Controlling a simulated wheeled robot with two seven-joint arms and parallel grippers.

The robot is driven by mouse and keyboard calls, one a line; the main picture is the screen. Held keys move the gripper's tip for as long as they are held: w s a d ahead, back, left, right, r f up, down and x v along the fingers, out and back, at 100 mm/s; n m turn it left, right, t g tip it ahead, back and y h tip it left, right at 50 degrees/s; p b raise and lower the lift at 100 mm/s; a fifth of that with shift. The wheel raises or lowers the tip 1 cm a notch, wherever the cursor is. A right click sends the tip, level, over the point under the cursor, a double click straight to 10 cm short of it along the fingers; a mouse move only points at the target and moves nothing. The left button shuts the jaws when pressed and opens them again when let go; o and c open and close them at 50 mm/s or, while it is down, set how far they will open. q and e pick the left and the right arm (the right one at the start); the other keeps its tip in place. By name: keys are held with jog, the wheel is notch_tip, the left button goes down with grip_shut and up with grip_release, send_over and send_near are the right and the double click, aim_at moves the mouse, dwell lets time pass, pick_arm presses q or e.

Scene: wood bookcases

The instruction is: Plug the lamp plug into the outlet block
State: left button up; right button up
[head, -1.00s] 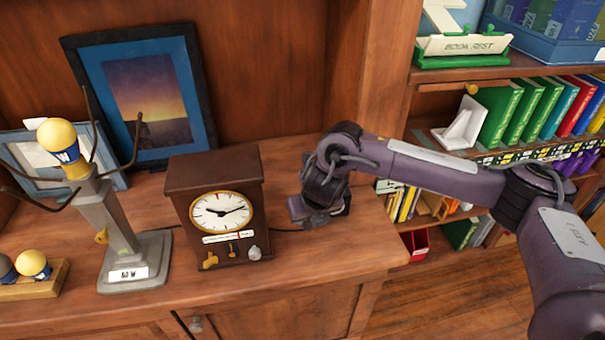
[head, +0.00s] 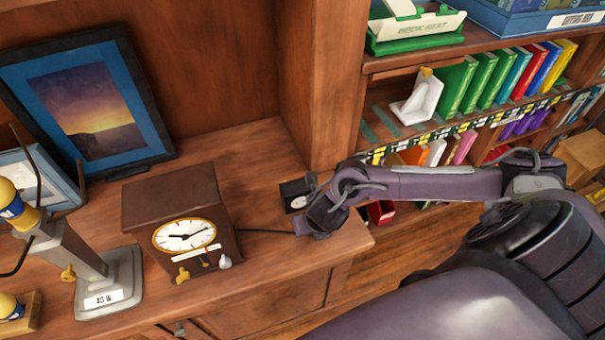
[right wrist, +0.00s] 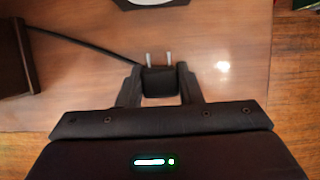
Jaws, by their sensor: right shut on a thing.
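The lamp plug (right wrist: 160,81) is a black block with two metal prongs, which point up the picture in the right wrist view. My right gripper (right wrist: 160,90) is shut on its sides. A black cord (head: 265,231) runs left from it past the clock. In the head view my right gripper (head: 308,226) is low over the cabinet top near its right end. The outlet block (head: 294,195), dark with a pale top, lies just behind it, apart from the plug. Its edge shows at the top of the right wrist view (right wrist: 150,4). The lamp (head: 90,270), labelled 40 W, stands at left. My left gripper is not in view.
A wooden clock (head: 180,225) stands left of the gripper, and a framed picture (head: 90,105) leans behind. A bookcase upright (head: 340,90) rises behind the outlet block. Shelves with books (head: 480,85) are at right. The cabinet top ends just right of my gripper.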

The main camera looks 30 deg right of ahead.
dwell(0.3)
jog(key=shift+w+d, duration=0.2)
jog(key=shift+w, duration=0.75)
jog(key=shift+w+d, duration=0.25)
jog(key=shift+w, duration=0.65)
jog(key=shift+w+d, duration=0.2)
jog(key=shift+w, duration=0.75)
jog(key=shift+w+b, duration=0.3)
jog(key=shift+b, duration=0.1)
